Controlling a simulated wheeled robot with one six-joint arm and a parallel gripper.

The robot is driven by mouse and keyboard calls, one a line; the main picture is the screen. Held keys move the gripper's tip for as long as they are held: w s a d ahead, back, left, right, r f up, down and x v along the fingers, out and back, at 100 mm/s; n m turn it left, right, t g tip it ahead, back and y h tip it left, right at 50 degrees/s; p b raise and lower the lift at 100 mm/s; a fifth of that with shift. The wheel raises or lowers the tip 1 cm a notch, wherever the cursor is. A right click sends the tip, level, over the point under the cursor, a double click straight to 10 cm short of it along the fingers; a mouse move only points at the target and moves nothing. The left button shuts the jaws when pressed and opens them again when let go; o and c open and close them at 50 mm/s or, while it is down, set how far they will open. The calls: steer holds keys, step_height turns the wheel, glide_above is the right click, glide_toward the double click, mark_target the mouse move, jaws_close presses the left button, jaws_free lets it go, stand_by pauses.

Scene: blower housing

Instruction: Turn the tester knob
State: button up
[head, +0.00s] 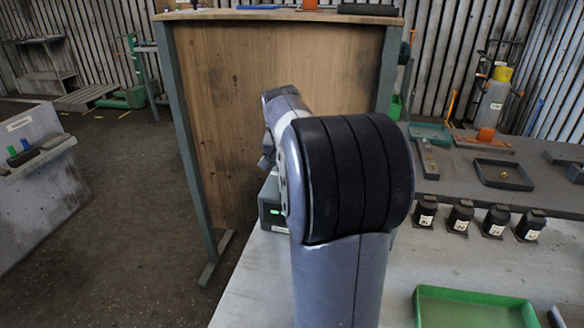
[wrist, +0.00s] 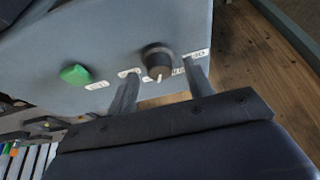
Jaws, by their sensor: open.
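In the head view my arm hides the knob.
Small white labels (wrist: 97,86) lie along the tester face near the knob. A wooden panel (head: 270,110) stands behind my arm.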

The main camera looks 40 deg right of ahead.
steer(key=v, duration=1)
steer(key=shift+a, duration=0.1)
steer(key=x, duration=1.1)
steer(key=shift+s+r, duration=0.1)
steer(key=shift+r, duration=0.05)
